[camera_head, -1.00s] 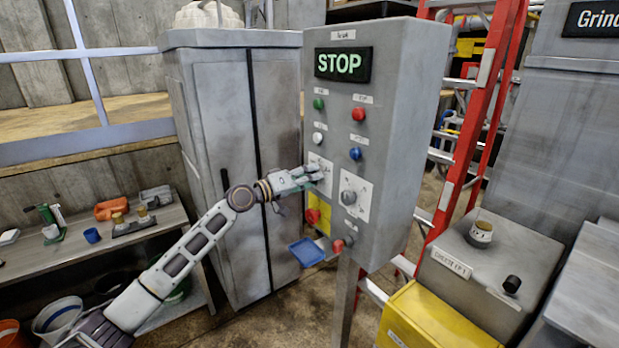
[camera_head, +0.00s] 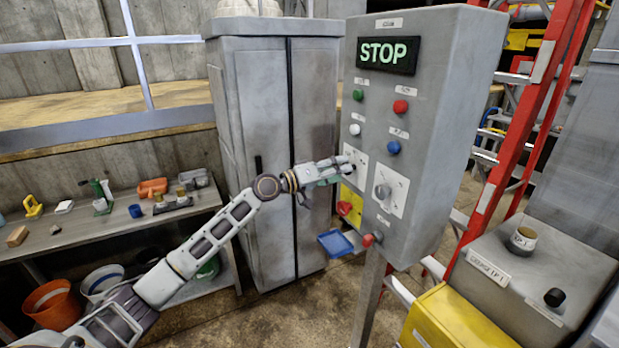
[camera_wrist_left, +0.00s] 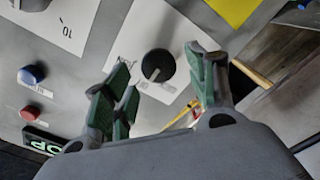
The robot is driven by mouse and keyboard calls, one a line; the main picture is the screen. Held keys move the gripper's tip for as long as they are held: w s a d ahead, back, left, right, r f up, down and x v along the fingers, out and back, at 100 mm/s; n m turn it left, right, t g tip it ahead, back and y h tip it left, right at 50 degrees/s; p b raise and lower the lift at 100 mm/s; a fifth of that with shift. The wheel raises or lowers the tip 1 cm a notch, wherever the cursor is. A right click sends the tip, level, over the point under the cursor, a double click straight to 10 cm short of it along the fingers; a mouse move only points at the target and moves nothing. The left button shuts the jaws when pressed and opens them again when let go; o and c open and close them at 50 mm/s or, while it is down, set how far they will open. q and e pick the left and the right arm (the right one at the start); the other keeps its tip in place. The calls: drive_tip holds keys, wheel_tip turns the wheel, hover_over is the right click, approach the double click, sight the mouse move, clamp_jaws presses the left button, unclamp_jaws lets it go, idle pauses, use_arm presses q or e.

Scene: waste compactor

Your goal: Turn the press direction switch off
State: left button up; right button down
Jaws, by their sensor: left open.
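The control panel (camera_head: 425,125) is a grey box on a post, with a lit STOP sign. A black rotary knob (camera_wrist_left: 158,66) with a pale pointer mark sits on a white plate (camera_wrist_left: 125,42); I cannot read which switch it is. In the head view my left gripper (camera_head: 347,165) is at this left plate (camera_head: 355,176) and hides its knob. In the left wrist view my left gripper (camera_wrist_left: 160,90) is open, its green-padded fingers either side of the knob; contact is not visible. A second rotary switch (camera_head: 382,191) is on the plate to the right.
Green (camera_head: 358,95), red (camera_head: 400,106), white and blue (camera_head: 393,147) buttons sit above the plates. A red knob (camera_head: 344,208) on yellow is below. A blue tray (camera_head: 336,243) juts out low. A grey cabinet (camera_head: 265,130) stands behind my left arm; a red ladder (camera_head: 525,110) stands right.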

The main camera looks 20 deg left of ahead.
use_arm(q)
drive_tip(key=v, duration=0.9)
drive_tip(key=shift+s+a, duration=0.2)
drive_tip(key=shift+a, duration=0.05)
idle(0.3)
idle(0.6)
